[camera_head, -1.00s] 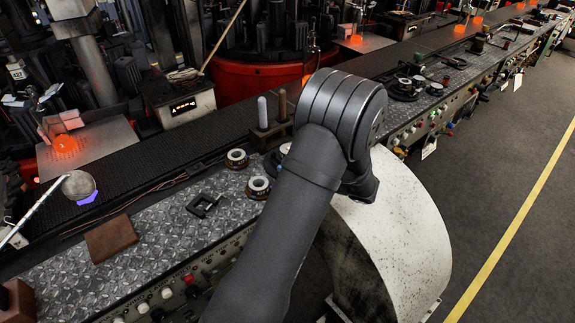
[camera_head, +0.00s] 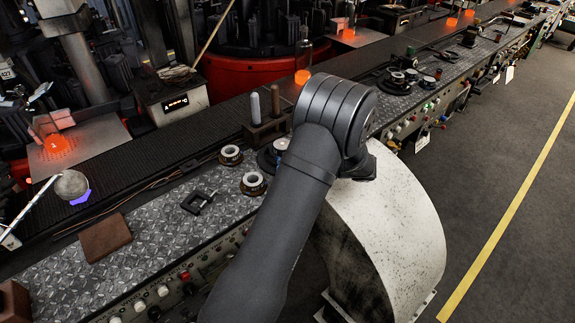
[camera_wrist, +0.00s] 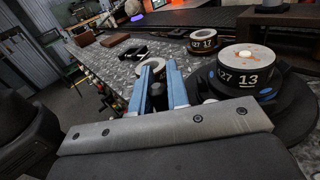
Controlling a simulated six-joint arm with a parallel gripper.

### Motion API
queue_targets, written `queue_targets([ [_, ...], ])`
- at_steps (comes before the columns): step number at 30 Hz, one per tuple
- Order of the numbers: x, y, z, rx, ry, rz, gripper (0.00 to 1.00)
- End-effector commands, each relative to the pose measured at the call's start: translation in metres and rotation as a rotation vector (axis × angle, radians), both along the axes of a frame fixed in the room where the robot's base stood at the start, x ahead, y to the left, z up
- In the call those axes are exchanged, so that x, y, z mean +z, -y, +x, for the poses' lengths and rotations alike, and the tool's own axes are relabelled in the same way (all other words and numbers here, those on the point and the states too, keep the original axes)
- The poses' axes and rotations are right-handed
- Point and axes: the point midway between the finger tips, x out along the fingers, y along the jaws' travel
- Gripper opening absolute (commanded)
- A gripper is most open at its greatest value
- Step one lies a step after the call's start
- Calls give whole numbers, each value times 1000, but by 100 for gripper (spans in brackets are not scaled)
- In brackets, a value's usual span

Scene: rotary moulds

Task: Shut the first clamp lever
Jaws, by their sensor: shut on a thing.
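In the wrist view, my gripper (camera_wrist: 160,78) has its two blue fingers closed around a dark, rounded upright piece (camera_wrist: 158,95), which looks like the knob of a clamp lever. The rest of that lever is hidden by the fingers and the grey gripper body.
Two dark rings with pale rims, one farther (camera_head: 230,155) and one nearer (camera_head: 253,184), stand left of my arm. A black clamp-like piece (camera_head: 197,202) and a brown block (camera_head: 105,238) lie on the metal bench (camera_head: 160,235). A peg stand (camera_head: 265,132) is behind.

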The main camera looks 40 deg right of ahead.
Motion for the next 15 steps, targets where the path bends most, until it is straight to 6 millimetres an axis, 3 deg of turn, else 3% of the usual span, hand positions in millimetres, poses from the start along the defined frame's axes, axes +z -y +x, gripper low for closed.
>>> queue_targets([
  [2, 0, 0, 0, 0, -1, 1, 0],
  [3, 0, 0, 0, 0, -1, 1, 21],
  [4, 0, 0, 0, 0, -1, 1, 24],
  [15, 0, 0, 0, -1, 0, 0, 24],
])
